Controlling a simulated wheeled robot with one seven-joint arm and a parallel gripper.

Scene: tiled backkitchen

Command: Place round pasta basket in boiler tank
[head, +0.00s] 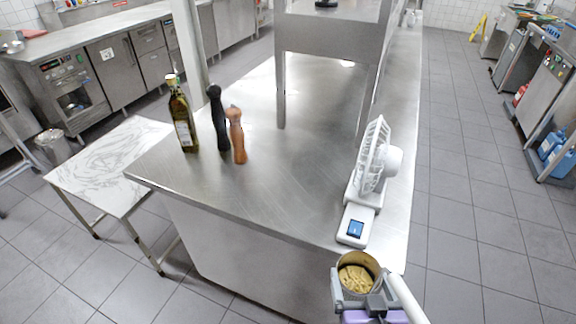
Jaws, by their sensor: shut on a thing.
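The round pasta basket (356,276) is at the bottom right of the head view, with yellowish pasta inside. My gripper (376,303) is at its near side, shut on it, with the fingers partly hidden. The basket is by the near right corner of the steel counter; I cannot tell its height relative to the counter edge. I cannot identify a boiler tank in this view.
A steel counter (270,190) carries an oil bottle (182,118), a black mill (218,120), a wooden mill (237,136) and a white device with a screen (355,228). A white-topped table (110,165) stands left. The tiled floor (480,220) at right is clear.

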